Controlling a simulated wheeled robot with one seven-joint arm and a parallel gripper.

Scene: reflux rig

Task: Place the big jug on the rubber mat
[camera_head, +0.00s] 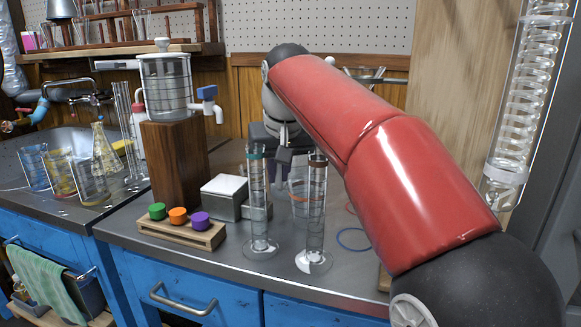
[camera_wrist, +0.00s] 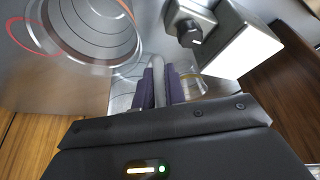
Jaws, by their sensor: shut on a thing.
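In the wrist view, the big jug (camera_wrist: 95,22) is a large clear glass vessel with ring lines, seen close up at the upper left. My gripper (camera_wrist: 160,85) has its dark fingers closed around a pale grey upright piece that looks like the jug's handle. In the head view, my gripper (camera_head: 284,158) is over the back of the counter, behind two tall glass cylinders. They and my arm largely hide the jug there. I cannot make out the rubber mat clearly in either view.
Two graduated cylinders, one teal-topped (camera_head: 257,205) and one dark-topped (camera_head: 316,210), stand in front of my gripper. A grey box with a white top (camera_head: 224,188) and a wooden stopper rack (camera_head: 180,230) are left. A blue ring (camera_head: 354,239) lies on the counter.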

